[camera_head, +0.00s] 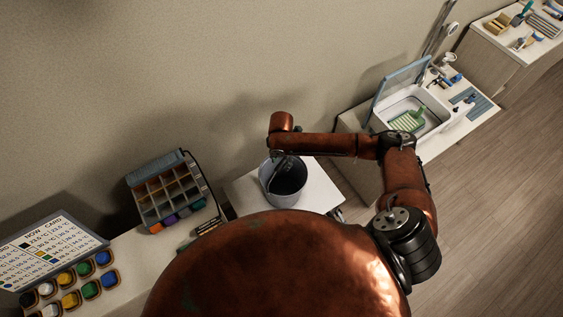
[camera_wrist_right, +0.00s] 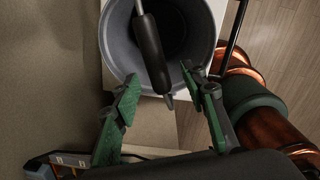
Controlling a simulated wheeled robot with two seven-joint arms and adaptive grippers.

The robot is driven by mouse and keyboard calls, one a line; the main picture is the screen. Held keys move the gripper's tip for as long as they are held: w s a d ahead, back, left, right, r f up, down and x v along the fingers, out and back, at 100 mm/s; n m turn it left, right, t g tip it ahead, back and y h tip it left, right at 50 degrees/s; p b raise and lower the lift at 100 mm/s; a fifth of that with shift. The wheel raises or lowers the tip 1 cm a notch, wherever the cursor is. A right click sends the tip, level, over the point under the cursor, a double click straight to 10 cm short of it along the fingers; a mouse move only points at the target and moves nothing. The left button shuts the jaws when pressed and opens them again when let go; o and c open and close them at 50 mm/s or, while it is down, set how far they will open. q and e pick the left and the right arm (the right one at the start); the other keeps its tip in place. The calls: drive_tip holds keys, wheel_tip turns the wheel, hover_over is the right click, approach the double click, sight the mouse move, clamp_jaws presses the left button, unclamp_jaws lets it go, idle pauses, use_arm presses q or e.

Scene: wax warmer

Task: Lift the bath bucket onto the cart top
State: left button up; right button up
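The grey bath bucket (camera_head: 283,183) is upright over the small white cart top (camera_head: 319,190), between the two longer counters. I cannot tell whether its base touches the top. My right gripper (camera_head: 279,155) is at the bucket's rear rim. In the right wrist view, the bucket (camera_wrist_right: 118,50) lies just past the fingers, with its dark handle grip (camera_wrist_right: 150,58) across the mouth. The green-padded fingers of my right gripper (camera_wrist_right: 160,82) are spread apart, the lower end of the grip showing between their tips. My left gripper is out of view.
A compartment rack (camera_head: 165,190) and a card with colour pots (camera_head: 50,250) stand on the left counter. A white basin (camera_head: 410,112) with a raised lid is on the right counter. The wall is close behind. Wooden floor (camera_head: 480,210) is open at the right.

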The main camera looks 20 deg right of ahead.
drive_tip(key=shift+r, duration=2)
drive_tip(key=shift+r, duration=0.15)
wheel_tip(320, 180, up, 12)
drive_tip(key=shift+s, duration=0.15)
